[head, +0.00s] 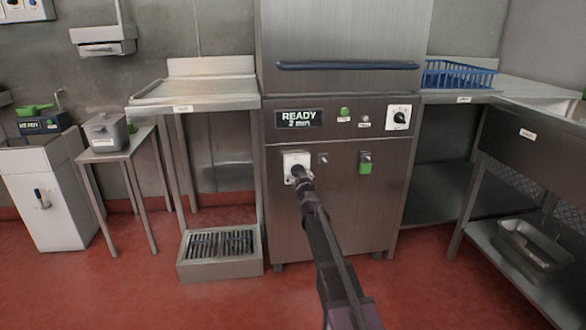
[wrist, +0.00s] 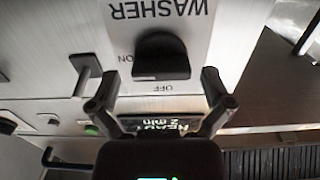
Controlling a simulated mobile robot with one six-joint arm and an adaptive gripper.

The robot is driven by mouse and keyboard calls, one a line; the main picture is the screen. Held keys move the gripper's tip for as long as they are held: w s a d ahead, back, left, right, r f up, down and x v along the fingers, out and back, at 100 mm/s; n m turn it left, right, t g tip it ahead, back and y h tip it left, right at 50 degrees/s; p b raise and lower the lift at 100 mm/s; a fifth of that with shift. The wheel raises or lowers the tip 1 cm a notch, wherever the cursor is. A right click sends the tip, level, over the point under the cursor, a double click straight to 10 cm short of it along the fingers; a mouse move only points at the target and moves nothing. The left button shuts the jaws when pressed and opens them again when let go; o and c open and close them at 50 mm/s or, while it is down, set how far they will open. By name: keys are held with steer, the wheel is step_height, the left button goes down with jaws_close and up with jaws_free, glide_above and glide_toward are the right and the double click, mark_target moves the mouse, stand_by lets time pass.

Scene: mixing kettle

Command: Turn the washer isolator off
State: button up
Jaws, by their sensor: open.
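The washer isolator is a white plate (head: 292,157) low on the front of the steel washer, left of centre. In the wrist view its black knob (wrist: 160,57) shows close up, with an upside-down WASHER label above, ON at its left and OFF below. The knob's wide face lies across the picture; its exact pointing is hard to tell. My gripper (wrist: 160,78) is open, one fingertip to each side of the knob, with visible gaps. In the head view my gripper (head: 299,178) hides part of the plate.
The washer's display (head: 299,118) reads READY, 2 min. A black dial (head: 399,117) and a green-and-grey switch (head: 365,163) are to the right. A floor drain tray (head: 221,269) stands at lower left. A blue rack (head: 458,75) sits on the right counter.

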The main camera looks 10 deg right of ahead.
steer(key=shift+w, duration=0.2)
steer(key=shift+w, duration=0.35)
steer(key=shift+w+r, duration=0.1)
steer(key=shift+w, duration=0.2)
